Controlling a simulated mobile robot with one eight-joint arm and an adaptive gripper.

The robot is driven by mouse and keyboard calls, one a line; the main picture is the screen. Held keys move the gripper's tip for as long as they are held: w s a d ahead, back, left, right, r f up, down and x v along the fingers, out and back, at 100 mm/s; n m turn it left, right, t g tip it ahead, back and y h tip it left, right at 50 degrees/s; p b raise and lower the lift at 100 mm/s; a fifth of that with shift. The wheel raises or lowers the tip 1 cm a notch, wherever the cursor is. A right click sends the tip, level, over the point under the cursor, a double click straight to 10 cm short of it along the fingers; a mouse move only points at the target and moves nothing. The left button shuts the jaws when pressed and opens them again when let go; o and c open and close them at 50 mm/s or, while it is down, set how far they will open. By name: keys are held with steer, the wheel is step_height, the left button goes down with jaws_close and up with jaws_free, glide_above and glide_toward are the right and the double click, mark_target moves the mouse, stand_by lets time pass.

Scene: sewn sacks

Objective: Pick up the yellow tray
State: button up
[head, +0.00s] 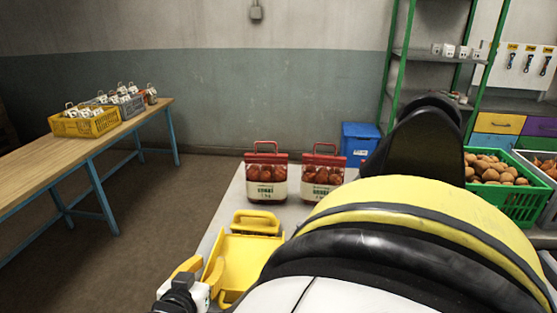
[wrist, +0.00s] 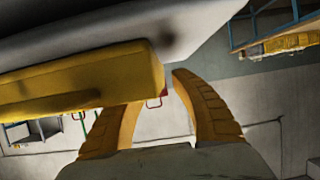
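The yellow tray (head: 250,248) rests on the grey table in the head view, with a raised handle at its far end. My arm hides its right part. My gripper (head: 200,268) is at the tray's left side, low in the head view. In the wrist view, the tray (wrist: 80,80) fills the left as a long yellow wall and covers part of the left finger. The yellow fingers of my gripper (wrist: 160,88) stand apart, with a gap between them. Nothing clearly shows clasped in it. I cannot tell whether a finger touches the tray.
Two sacks with red handles (head: 266,178) (head: 322,177) stand behind the tray on the grey table (head: 228,205). A green crate of potatoes (head: 518,205) is at the right. A wooden table (head: 80,148) with a yellow crate (head: 84,123) is at the left, with clear floor between.

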steer(key=shift+x, duration=1)
steer(key=shift+r, duration=0.1)
jaws_close()
